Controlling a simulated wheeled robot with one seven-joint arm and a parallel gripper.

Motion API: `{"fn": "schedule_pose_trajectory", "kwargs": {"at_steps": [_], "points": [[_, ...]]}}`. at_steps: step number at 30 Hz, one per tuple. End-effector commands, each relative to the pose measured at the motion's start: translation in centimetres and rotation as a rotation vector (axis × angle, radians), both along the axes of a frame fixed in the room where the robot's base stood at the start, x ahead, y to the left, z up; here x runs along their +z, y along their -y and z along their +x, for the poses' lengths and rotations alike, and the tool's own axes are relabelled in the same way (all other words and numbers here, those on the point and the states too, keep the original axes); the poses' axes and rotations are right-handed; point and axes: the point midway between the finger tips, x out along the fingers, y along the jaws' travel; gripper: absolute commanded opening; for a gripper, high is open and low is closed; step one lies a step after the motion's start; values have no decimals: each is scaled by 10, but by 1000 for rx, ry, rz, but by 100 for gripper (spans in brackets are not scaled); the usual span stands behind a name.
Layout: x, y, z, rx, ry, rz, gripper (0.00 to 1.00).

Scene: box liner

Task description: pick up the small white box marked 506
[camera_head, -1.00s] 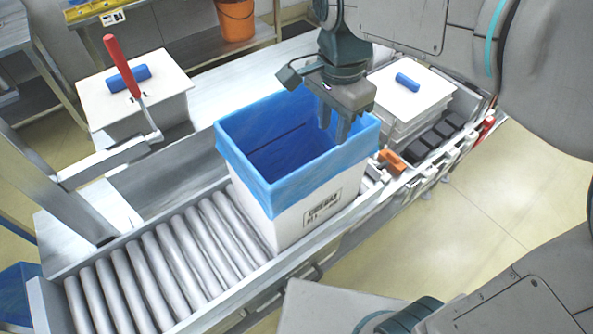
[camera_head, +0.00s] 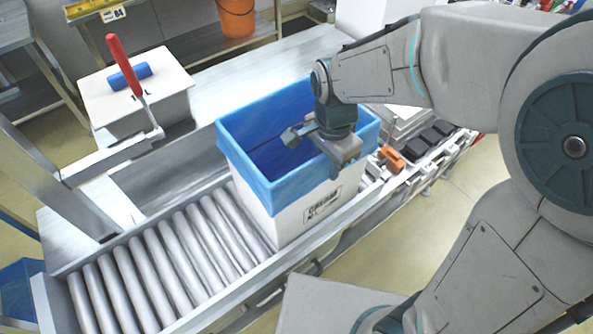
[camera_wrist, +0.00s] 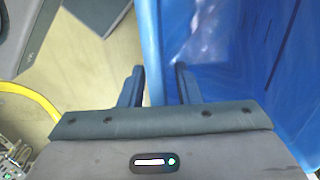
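I cannot pick out a small white box marked 506; no such marking is legible. A large white carton (camera_head: 283,220) with dark print stands on the roller conveyor, lined with a blue bag (camera_head: 240,160) folded over its rim. My gripper (camera_head: 337,160) is at the carton's right front rim in the head view, its fingers mostly hidden there. In the wrist view, my gripper (camera_wrist: 158,78) has its two fingers apart, with the blue rim of the liner (camera_wrist: 149,40) running between them. No box shows between the fingers.
Rollers (camera_head: 170,245) lie free left of the carton. Orange item (camera_head: 392,158) and black blocks (camera_head: 416,149) sit right of the carton. An orange bucket (camera_head: 236,17) is behind.

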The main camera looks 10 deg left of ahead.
Motion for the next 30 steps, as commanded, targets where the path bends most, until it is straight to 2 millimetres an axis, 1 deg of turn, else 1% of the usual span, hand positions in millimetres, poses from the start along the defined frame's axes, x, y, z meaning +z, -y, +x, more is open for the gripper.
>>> {"fn": "schedule_pose_trajectory", "kwargs": {"at_steps": [3,5,6,7,30], "points": [[0,0,0,0,0,0,30],[0,0,0,0,0,0,13],[0,0,0,0,0,0,2],[0,0,0,0,0,0,0],[1,0,0,0,1,1,0]]}}
